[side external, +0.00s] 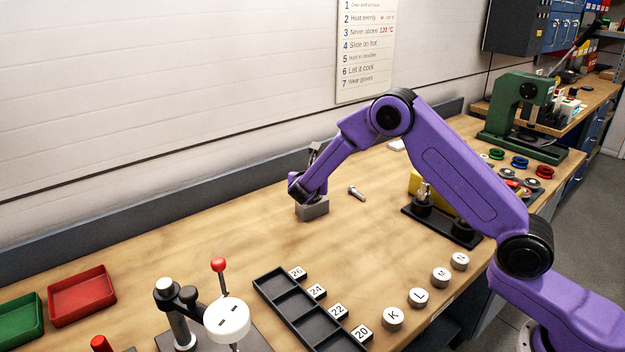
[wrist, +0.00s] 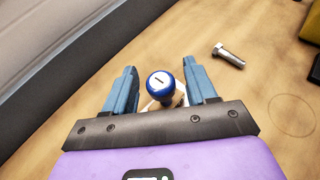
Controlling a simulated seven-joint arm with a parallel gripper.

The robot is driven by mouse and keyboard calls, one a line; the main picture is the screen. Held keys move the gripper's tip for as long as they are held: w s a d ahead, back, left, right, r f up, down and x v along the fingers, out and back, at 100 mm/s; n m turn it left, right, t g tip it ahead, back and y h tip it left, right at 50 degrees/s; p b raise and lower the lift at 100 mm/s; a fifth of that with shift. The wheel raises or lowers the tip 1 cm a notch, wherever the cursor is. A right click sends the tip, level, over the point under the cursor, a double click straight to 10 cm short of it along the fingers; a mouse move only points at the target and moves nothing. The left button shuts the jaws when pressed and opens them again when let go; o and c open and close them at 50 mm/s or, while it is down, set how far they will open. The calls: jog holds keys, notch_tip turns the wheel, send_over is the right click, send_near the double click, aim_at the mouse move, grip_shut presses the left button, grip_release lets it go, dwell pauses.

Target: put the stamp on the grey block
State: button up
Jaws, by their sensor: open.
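The stamp (wrist: 160,84) shows in the wrist view as a round blue knob with a pale top bearing a short dark mark. It stands between the two blue fingers of my gripper (wrist: 160,66), with a gap on each side. A pale shape shows around its foot, mostly hidden by the knob and the gripper's edge. In the side view, the grey block (side external: 313,210) sits on the bench directly below my gripper (side external: 308,194). The stamp is hidden there by the gripper, so its contact with the block cannot be made out. The gripper is open.
A bolt (side external: 356,192) lies just right of the block; it also shows in the wrist view (wrist: 228,55). A black fixture (side external: 455,232) stands further right. A black slotted tray (side external: 290,305), lettered round weights (side external: 392,319) and a red bin (side external: 82,296) are nearer.

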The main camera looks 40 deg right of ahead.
jog(key=v, duration=0.9)
jog(key=s+r+m+g+y, duration=0.1)
jog(key=s+m+g+y, duration=0.3)
jog(key=s, duration=1.7)
jog(key=s+r+m+g+y, duration=0.1)
jog(key=s+m+g+y, duration=0.4)
jog(key=s, duration=1.7)
jog(key=m, duration=0.5)
jog(key=shift+s+d+r+y, duration=0.25)
jog(key=shift+r+y, duration=0.05)
jog(key=shift+y, duration=0.1)
